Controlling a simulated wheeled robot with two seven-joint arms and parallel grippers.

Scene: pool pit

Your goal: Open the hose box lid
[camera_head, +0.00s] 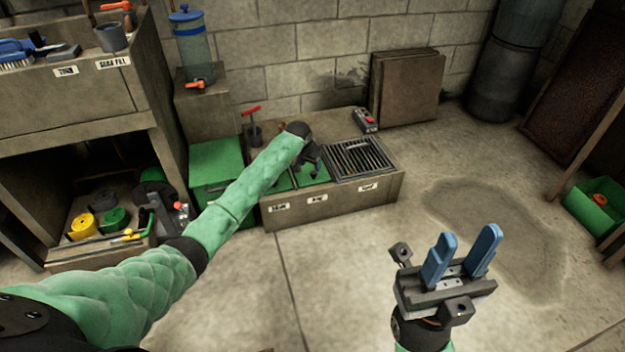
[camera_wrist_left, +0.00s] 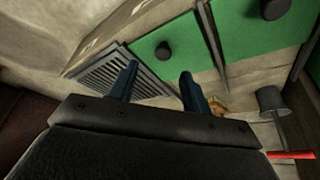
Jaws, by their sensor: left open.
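A low concrete bench (camera_head: 340,203) against the wall has green lids (camera_head: 314,173) in its top, beside a dark grille (camera_head: 360,158). I cannot read its front labels to tell which lid is the hose box's. In the left wrist view, one green lid (camera_wrist_left: 190,55) has a black knob (camera_wrist_left: 163,49); another green lid (camera_wrist_left: 250,30) lies beyond. My left gripper (camera_head: 312,158) is over the bench, its fingers mostly hidden in the head view. In the left wrist view it (camera_wrist_left: 158,84) is open, fingers apart, pointing towards the nearer knob. My right gripper (camera_head: 468,240) is open and empty over the floor.
A green box (camera_head: 216,160) stands left of the bench. A red-handled tool (camera_head: 252,125) and a red-and-grey item (camera_head: 365,120) are on the bench. Left is a shelf (camera_head: 80,95) with hoses below. A green crate (camera_head: 595,210) is at right. The middle floor is clear.

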